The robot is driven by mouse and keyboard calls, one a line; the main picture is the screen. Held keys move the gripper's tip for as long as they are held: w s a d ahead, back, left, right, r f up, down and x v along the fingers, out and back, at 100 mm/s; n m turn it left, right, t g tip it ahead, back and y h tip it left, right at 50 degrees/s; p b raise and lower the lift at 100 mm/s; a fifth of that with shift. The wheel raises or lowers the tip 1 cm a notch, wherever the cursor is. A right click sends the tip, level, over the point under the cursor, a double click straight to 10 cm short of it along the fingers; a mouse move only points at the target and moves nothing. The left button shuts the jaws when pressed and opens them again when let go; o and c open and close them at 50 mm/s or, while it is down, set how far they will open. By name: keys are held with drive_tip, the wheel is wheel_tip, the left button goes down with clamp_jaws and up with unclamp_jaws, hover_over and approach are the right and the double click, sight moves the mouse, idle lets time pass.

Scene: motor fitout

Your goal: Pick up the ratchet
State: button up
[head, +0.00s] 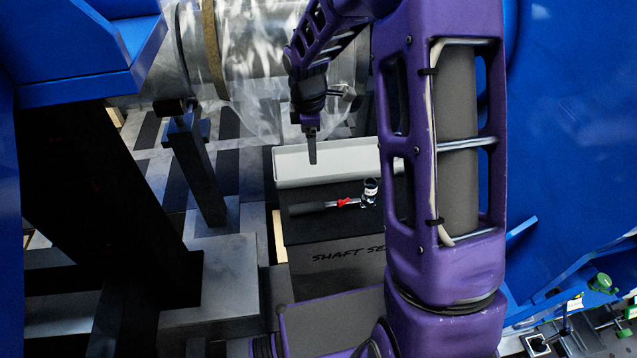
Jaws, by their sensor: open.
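The ratchet (345,202) lies on top of a dark box marked with lettering that starts "SHAFT SE" (320,256). It has a dark handle at the left, a red part in the middle and a shiny round head at the right. My gripper (312,160) points down above the box, behind the ratchet as I look, in front of or over a pale grey tray. It is apart from the ratchet and holds nothing that I can see. Only one finger shows clearly; the other is hidden behind it.
The pale grey tray (330,165) stands along the back of the box. Clear plastic sheeting (250,70) hangs behind. A dark post (198,170) stands at the left, and large blue housings (575,120) close in both sides. My purple arm hides the box's right end.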

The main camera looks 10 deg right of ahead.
drive_tip(key=s+f+n+g, duration=0.1)
drive_tip(key=s+f, duration=0.1)
drive_tip(key=b, duration=0.1)
hover_over(315, 204)
drive_tip(key=shift+y, duration=0.3)
drive_tip(key=f, duration=0.8)
drive_tip(key=a+f, duration=0.1)
drive_tip(key=f, duration=0.3)
drive_tip(key=shift+w, duration=0.3)
drive_tip(key=shift+s+d+f+b, duration=0.1)
drive_tip(key=shift+d+f+b, duration=0.15)
drive_tip(key=shift+f, duration=1.1)
drive_tip(key=shift+s+d+f+b, duration=0.1)
drive_tip(key=shift+d+f, duration=0.1)
drive_tip(key=shift+f, duration=1.1)
drive_tip(key=shift+c, duration=0.3)
clamp_jaws()
drive_tip(key=shift+r, duration=0.1)
